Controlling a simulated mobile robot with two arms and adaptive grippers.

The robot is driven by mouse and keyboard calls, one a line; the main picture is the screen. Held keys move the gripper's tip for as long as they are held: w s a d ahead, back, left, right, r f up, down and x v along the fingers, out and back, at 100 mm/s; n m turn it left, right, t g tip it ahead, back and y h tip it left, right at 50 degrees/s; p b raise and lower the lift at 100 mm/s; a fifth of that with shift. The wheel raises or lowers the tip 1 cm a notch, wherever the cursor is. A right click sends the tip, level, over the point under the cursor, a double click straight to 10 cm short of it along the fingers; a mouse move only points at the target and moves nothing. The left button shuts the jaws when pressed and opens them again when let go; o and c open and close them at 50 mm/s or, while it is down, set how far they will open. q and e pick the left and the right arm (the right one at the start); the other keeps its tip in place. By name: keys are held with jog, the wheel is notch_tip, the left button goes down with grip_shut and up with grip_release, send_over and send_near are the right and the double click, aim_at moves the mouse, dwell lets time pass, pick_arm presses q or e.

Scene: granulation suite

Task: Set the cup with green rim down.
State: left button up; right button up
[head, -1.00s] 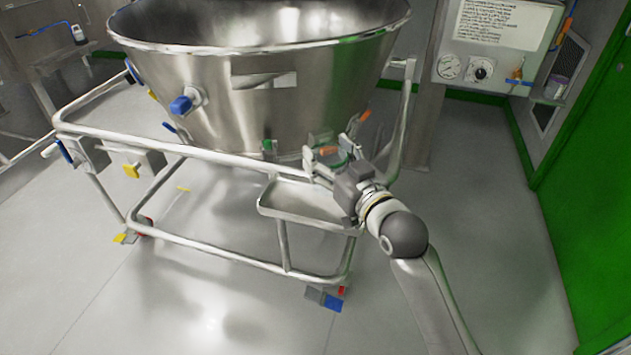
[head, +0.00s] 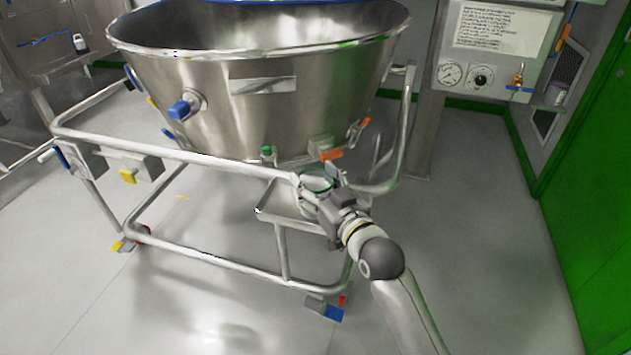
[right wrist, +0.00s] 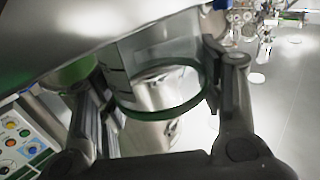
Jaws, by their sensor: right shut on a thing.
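The cup with green rim (head: 316,184) is clear, and its green ring shows at the open end. My right gripper (head: 319,179) is shut on it, with one finger on each side of its wall. In the right wrist view the cup (right wrist: 160,112) sits between the two dark fingers of the right gripper (right wrist: 157,66). In the head view the cup is over the right end of the small steel tray (head: 272,199) on the trolley frame. The gripper hides the cup's bottom, so I cannot tell whether it touches the tray. My left gripper is not in view.
A large steel bowl (head: 235,105) on a tubular trolley (head: 150,157) stands behind and above the tray. An orange handle (head: 331,155) sticks out just above the cup. A gauge panel (head: 495,60) is on the right. The tray's left part and the right floor are clear.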

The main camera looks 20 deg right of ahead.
jog(key=o, duration=1)
jog(key=shift+f, duration=0.1)
jog(key=shift+c, duration=0.2)
jog(key=shift+s, duration=0.2)
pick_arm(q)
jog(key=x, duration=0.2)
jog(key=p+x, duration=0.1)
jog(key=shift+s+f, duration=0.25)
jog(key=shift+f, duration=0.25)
pick_arm(e)
jog(key=s+d, duration=0.2)
jog(key=s, duration=0.9)
jog(key=shift+s+d, duration=0.2)
